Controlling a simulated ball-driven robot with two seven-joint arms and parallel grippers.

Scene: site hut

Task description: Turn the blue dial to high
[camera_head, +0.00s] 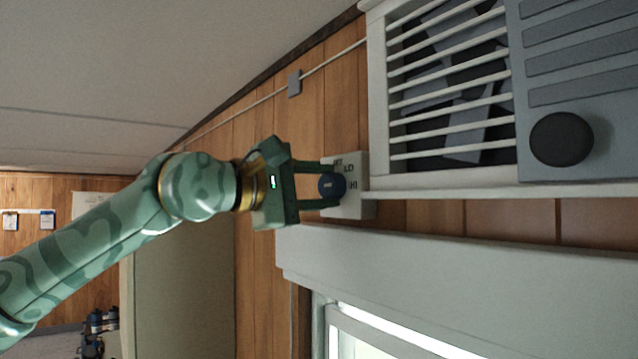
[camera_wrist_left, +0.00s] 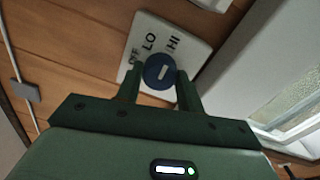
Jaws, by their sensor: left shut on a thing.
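The blue dial (camera_head: 327,186) is a round knob on a pale wall plate (camera_head: 346,211) printed with OFF, LO and HI. In the head view, LO and HI show to the right of the dial and OFF is partly hidden. My left gripper (camera_head: 327,186) reaches in from the left with its two fingers on either side of the dial, shut on it. In the left wrist view the dial (camera_wrist_left: 159,71) sits between the fingertips, with a short white mark on its face. I cannot tell which label the mark points to. My right gripper is not in view.
A white slatted heater or vent housing (camera_head: 376,75) with a grey panel and black round knob (camera_head: 561,139) is close to the right of the plate. A pale ledge (camera_head: 450,262) runs just below. A thin conduit with a grey box (camera_head: 294,83) crosses the wood wall above.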

